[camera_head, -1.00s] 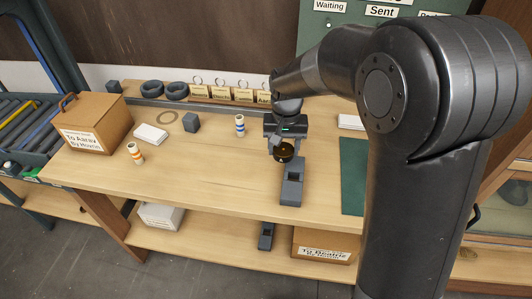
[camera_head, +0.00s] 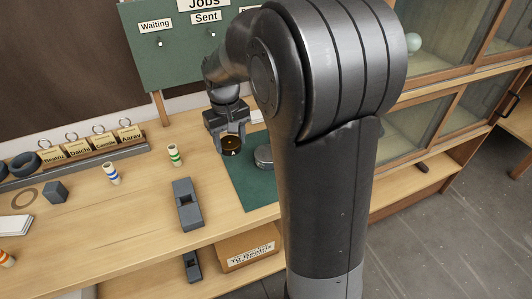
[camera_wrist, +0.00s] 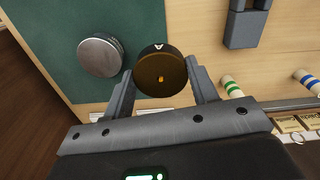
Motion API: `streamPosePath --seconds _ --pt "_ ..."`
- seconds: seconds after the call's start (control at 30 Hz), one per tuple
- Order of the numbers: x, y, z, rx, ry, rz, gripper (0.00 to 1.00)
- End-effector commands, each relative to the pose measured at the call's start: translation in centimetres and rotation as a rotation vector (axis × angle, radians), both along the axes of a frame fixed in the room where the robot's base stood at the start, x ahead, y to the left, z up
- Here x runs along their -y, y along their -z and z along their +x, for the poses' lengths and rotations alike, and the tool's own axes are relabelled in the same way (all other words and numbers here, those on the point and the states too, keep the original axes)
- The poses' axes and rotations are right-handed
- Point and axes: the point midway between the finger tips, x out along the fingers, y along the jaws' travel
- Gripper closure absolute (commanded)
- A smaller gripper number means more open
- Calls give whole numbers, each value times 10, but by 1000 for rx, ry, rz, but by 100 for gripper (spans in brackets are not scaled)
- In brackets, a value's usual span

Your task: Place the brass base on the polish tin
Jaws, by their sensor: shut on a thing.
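My gripper (camera_head: 231,140) is shut on the brass base (camera_head: 232,149), a round dark-sided piece with a brass-brown face and a small letter A on its rim. In the wrist view the brass base (camera_wrist: 160,70) sits between the two fingers. It is held above the left edge of the green mat. The polish tin (camera_head: 263,158) is a flat round grey metal tin lying on the mat, just right of the brass base in the head view. In the wrist view the tin (camera_wrist: 100,56) is left of the base, apart from it, with its top clear.
The green mat (camera_head: 250,190) lies at the bench's right part. A grey block tool (camera_head: 187,205) lies left of it. A green-striped spool (camera_head: 174,155) and a blue-striped spool (camera_head: 111,173) stand further left. My arm hides the mat's right side.

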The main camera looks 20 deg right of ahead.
Motion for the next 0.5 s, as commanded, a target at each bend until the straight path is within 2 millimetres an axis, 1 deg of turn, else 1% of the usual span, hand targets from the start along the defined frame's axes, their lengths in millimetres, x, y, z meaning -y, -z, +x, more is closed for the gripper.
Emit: streamPosePath --seconds 0.03,0.17,0.2,0.3,0.4,0.5 --pt "24 -3 -1 2 7 0 81" --pt "76 -10 -8 3 -5 -1 81" --pt "92 -13 -12 3 -8 -1 81" --pt "128 -17 -23 2 -17 0 81" --pt "159 -21 -34 3 -26 0 81" --pt "182 -25 -45 3 -35 0 81"
